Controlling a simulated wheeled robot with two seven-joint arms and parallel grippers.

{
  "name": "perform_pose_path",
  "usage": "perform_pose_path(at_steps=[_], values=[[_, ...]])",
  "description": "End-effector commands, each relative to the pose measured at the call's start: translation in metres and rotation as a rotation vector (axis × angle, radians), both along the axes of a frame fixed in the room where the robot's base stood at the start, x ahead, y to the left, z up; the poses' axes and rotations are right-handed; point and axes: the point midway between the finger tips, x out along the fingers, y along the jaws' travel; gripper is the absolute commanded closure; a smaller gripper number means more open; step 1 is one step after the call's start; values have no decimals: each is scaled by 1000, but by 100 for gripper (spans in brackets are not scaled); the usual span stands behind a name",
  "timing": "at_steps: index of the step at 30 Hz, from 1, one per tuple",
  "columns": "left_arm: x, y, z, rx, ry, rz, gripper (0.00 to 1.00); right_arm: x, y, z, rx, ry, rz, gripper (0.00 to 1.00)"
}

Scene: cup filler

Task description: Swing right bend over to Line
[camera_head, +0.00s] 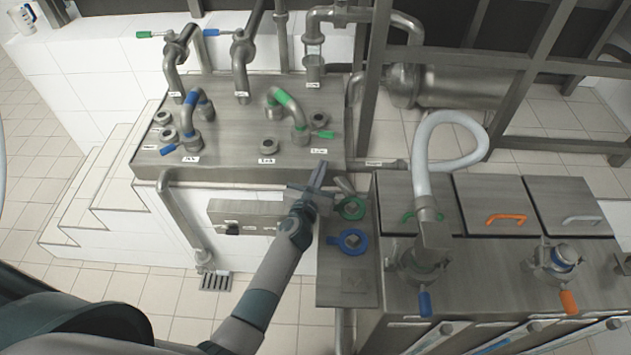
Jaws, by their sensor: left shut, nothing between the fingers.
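The right bend (286,101) is a curved steel pipe with a green band on the steel panel (235,131). A green handle (322,134) is beside its lower right end. Open round ports show near it, one in front (268,145) and one to the right (319,117). White labels lie along the panel's front edge, including the right one (319,151); their print is too small to read surely. My left gripper (319,175) is shut and empty at the panel's front right corner, below and apart from the bend. My right gripper is out of view.
A left bend (192,119) with blue bands stands on the panel. Vertical pipes rise behind. Right of my gripper are a green ring (352,208), a blue ring (351,241) and a tank unit with a white hose (421,155). White steps (90,190) lie left.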

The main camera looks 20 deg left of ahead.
Motion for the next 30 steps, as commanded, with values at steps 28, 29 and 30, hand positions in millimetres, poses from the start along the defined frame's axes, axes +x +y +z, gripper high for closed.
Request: perform_pose_path(at_steps=[28, 29, 30], values=[[-60, -2, 7, -1, 0, 0, 100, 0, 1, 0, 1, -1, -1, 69], [-60, -2, 7, -1, 0, 0, 100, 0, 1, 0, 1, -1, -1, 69], [-60, -2, 7, -1, 0, 0, 100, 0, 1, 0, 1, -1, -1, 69]])
